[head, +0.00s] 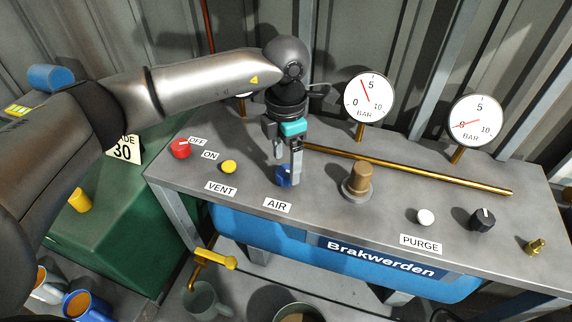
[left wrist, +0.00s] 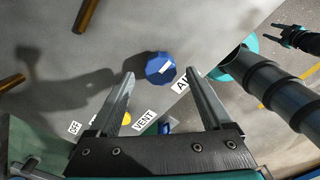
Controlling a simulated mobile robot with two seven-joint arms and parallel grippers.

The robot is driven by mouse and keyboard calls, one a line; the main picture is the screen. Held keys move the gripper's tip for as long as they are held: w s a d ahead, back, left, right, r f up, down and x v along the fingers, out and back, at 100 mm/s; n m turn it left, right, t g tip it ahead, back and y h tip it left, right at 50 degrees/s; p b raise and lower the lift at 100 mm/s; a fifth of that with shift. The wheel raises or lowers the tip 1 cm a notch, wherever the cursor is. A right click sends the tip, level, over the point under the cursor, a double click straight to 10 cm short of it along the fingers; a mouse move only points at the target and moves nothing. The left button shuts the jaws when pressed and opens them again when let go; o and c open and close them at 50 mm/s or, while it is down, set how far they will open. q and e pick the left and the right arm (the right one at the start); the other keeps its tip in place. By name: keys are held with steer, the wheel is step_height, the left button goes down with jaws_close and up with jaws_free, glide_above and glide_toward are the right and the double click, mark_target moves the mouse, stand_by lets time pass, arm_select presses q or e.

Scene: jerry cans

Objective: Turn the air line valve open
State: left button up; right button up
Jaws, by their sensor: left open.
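The blue air valve knob (head: 284,176) sits on the grey bench top just behind the AIR label (head: 277,205). My left gripper (head: 288,168) points down over it with its jaws open, partly covering the knob in the head view. In the left wrist view the knob (left wrist: 160,68) shows a white mark on its top and lies ahead of and between the open fingers (left wrist: 158,88). I cannot tell whether a finger touches it. My right gripper (left wrist: 296,37) shows small at the upper right of the left wrist view, its jaw state unclear.
The red OFF/ON knob (head: 180,148) and yellow VENT button (head: 229,167) are left of the air knob. A brass cylinder (head: 359,180), white PURGE button (head: 426,217) and black knob (head: 482,219) are to the right. A copper pipe (head: 420,172) and gauges (head: 369,97) stand behind.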

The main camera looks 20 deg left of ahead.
mark_target(286, 171)
arm_select(q)
step_height(286, 171, up, 13)
steer(key=shift+p, duration=0.35)
steer(key=shift+s+f, duration=0.1)
steer(key=shift+f, duration=0.1)
